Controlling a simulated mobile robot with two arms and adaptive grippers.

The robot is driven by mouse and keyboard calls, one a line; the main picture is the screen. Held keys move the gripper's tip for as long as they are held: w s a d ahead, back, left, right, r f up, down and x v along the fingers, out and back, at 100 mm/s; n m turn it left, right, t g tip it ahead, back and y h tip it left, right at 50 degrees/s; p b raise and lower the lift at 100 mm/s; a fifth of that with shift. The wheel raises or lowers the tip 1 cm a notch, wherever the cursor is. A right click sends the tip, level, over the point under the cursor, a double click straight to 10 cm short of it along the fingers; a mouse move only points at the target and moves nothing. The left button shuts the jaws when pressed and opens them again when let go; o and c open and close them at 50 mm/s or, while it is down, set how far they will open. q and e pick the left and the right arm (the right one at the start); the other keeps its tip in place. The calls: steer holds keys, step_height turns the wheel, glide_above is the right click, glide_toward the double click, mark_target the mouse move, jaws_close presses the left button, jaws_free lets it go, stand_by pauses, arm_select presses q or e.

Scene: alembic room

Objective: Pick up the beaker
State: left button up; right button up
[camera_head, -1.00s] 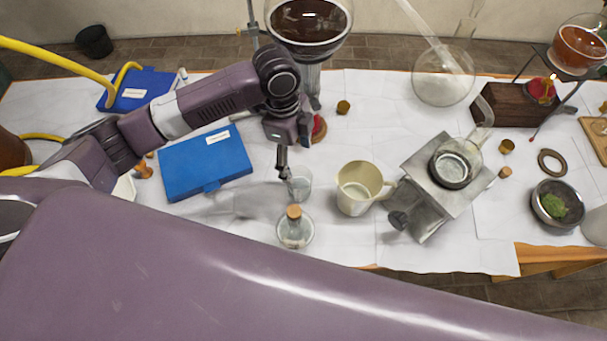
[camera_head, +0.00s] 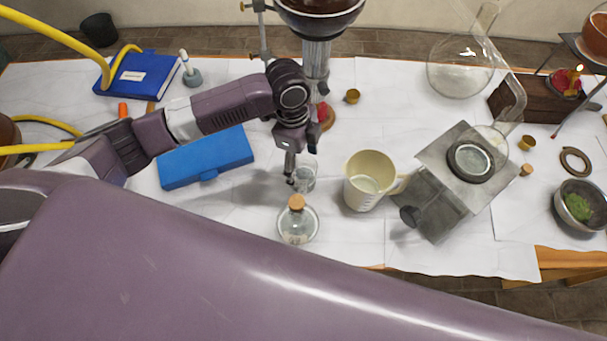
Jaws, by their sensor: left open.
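A small clear glass beaker (camera_head: 305,181) stands on the white-covered table, behind a corked round flask (camera_head: 297,222). My left gripper (camera_head: 301,168) points down at the beaker, with its fingers apart. One finger is at the beaker's left side and the other is over its far rim area. I cannot tell whether either finger touches the glass. The gripper hides part of the beaker's rim. My right gripper is not in view.
A cream jug (camera_head: 364,182) stands close to the right of the beaker. A metal stand (camera_head: 435,205) is further right. A blue case (camera_head: 207,158) lies left of the gripper. My own body covers the foreground.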

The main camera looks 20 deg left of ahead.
arm_select(q)
steer(key=p, duration=0.1)
glide_above(303, 174)
steer(key=s+d, duration=0.1)
steer(key=s, duration=0.2)
steer(key=f, duration=0.5)
steer(key=shift+w, duration=0.2)
steer(key=c, duration=1.4)
